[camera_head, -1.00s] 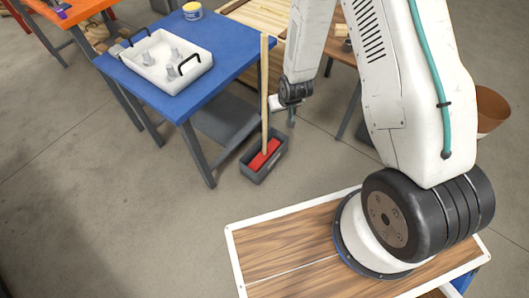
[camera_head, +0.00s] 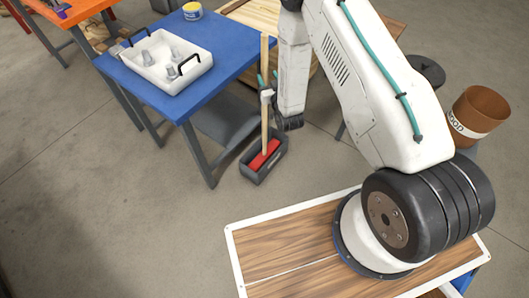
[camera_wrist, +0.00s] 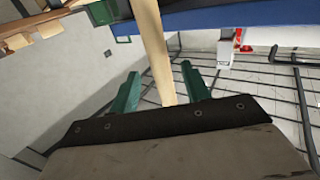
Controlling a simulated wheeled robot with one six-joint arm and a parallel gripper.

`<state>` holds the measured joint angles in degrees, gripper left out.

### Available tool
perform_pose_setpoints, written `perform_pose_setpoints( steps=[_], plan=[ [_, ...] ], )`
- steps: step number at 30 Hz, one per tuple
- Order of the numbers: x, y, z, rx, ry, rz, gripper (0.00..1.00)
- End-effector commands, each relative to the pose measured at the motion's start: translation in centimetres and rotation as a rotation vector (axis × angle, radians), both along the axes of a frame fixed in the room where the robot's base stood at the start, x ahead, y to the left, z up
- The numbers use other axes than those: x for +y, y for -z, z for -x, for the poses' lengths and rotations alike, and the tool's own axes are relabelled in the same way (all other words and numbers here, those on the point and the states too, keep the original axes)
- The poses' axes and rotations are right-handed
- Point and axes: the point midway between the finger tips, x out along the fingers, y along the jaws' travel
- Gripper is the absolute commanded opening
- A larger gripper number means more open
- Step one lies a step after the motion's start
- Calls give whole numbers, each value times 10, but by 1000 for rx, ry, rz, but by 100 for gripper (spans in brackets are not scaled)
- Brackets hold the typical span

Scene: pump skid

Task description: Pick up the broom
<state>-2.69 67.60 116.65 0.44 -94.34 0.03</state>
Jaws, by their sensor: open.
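The broom has a pale wooden handle (camera_head: 264,52) and a red head (camera_head: 263,154). It stands upright in a grey bin (camera_head: 256,176) on the floor beside the blue table. My gripper (camera_head: 268,82) is at the handle's middle height in the head view, with its fingers around or beside it. In the wrist view, my gripper's two green fingers (camera_wrist: 158,90) are apart, and the handle (camera_wrist: 153,45) passes between them, slightly tilted. The fingers are open and do not appear to press on the handle. The broom head is hidden in the wrist view.
The blue table (camera_head: 228,48) stands just left of the broom, bearing a white tray (camera_head: 163,62) and a yellow-lidded tub (camera_head: 192,11). A wooden pallet or bench stands behind. A brown bucket (camera_head: 483,108) is at right. The floor left of the bin is clear.

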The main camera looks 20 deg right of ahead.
Motion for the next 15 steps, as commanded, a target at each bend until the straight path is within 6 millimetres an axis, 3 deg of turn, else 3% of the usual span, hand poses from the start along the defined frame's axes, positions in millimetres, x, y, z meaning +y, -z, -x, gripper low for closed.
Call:
perform_pose_setpoints(
  steps=[8,15],
  plan=[
    [2,-4,-39,-1,0,0,47],
    [2,-4,-45,1,0,0,47]
  ],
)
